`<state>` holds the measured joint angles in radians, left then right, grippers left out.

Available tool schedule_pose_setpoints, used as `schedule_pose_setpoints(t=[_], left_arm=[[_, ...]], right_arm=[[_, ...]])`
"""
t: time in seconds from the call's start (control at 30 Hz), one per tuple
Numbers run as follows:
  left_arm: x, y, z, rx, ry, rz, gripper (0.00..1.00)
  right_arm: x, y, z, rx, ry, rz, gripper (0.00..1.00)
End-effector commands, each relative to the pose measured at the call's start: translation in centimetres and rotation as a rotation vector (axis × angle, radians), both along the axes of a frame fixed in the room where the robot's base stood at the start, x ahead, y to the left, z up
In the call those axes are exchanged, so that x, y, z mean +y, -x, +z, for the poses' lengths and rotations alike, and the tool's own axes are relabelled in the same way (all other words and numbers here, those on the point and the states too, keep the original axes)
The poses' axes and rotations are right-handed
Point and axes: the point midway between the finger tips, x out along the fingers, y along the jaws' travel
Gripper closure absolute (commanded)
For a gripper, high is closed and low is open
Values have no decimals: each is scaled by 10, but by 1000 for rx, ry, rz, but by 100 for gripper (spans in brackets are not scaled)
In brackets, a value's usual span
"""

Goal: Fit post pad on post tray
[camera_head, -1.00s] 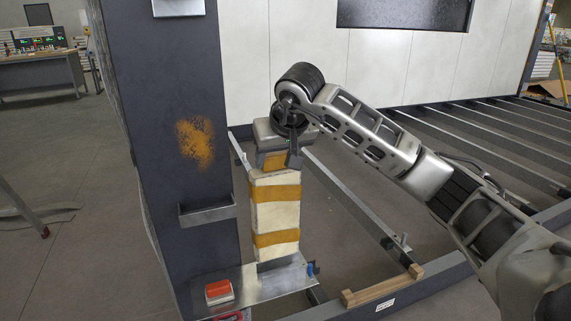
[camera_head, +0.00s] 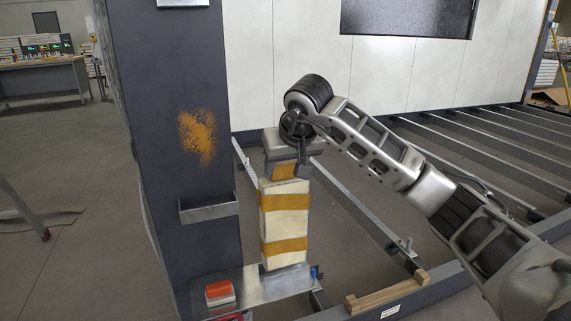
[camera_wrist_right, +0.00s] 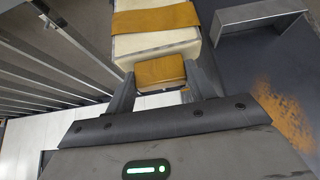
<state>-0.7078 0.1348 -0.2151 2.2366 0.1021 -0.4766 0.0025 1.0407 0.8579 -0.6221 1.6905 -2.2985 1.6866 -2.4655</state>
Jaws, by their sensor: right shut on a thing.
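The post pad (camera_head: 285,225) is an upright cream block with two orange bands. My right gripper (camera_head: 285,171) is shut on an orange tab at its top. The pad also shows in the wrist view (camera_wrist_right: 155,40), with the tab between the fingers (camera_wrist_right: 160,75). A small metal ledge, which looks like the post tray (camera_head: 208,211), is fixed to the dark post, left of the pad and apart from it. The pad's lower end is over or at the right part of a metal plate; I cannot tell whether they touch. My left gripper is not in view.
The dark post (camera_head: 175,90) stands left of the pad. The metal plate (camera_head: 255,288) at its foot carries a red-and-white block (camera_head: 219,292). A wooden strip (camera_head: 387,292) lies on the frame rail at right. Grey rails run behind my right arm.

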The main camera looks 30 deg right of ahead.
Motion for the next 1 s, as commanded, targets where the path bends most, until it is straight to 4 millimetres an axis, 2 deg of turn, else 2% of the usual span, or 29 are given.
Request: schedule_pose_setpoints(t=[0.47, 1.0], left_arm=[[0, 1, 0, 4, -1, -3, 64], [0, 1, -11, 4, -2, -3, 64]], right_arm=[[0, 1, -1, -1, 0, -1, 82], [0, 1, -21, 0, -1, -1, 82]])
